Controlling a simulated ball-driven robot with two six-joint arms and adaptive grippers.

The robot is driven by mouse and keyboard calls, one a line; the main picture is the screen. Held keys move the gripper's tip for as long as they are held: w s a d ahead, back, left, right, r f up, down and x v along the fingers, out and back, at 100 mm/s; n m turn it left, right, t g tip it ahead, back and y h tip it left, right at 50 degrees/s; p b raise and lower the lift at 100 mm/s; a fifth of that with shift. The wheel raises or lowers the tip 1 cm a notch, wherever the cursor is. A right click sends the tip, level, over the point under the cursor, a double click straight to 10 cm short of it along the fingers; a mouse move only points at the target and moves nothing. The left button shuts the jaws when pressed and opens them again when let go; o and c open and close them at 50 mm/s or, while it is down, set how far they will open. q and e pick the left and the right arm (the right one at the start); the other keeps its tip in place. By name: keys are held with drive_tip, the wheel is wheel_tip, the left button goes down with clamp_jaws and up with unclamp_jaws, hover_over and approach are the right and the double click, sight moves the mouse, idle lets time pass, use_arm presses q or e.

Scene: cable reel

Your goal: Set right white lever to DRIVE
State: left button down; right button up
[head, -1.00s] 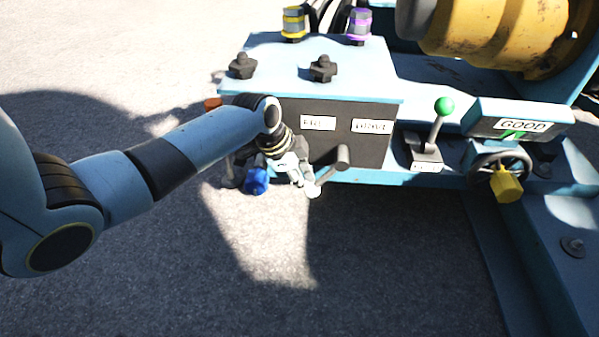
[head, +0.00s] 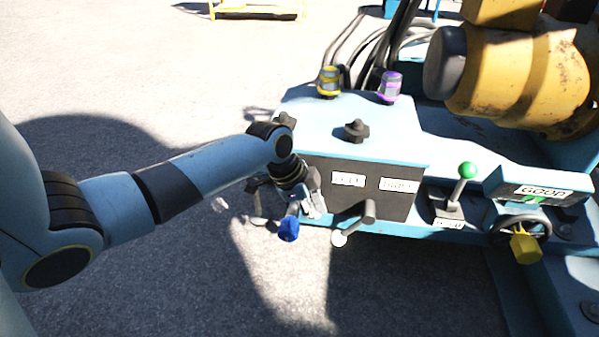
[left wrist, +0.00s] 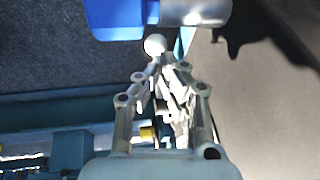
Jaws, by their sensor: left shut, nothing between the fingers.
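The right white lever (head: 339,239) is on the dark front panel of the blue box in the head view. It slants down and left from a dark pivot (head: 369,210) and ends in a white ball. My left gripper (head: 316,211) is shut and empty, close to the upper left of that ball and apparently apart from it. In the left wrist view a white ball (left wrist: 155,44) lies just beyond the closed fingertips (left wrist: 163,60); contact is unclear. Two white labels (head: 348,180) are on the panel, their text blurred. My right gripper is out of view.
A blue knob (head: 289,229) sits beside my left gripper, partly crowding it. To the right are a green-topped lever (head: 467,170), a GOOD display (head: 543,190) and a yellow-handled wheel (head: 524,245). Open ground lies in front of the panel.

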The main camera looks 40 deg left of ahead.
use_arm(q)
drive_tip(key=p+v, duration=0.1)
drive_tip(key=v, duration=0.1)
drive_tip(key=p+v, duration=0.1)
drive_tip(key=v, duration=0.2)
drive_tip(key=shift+s+a, duration=0.2)
drive_tip(key=shift+a, duration=0.05)
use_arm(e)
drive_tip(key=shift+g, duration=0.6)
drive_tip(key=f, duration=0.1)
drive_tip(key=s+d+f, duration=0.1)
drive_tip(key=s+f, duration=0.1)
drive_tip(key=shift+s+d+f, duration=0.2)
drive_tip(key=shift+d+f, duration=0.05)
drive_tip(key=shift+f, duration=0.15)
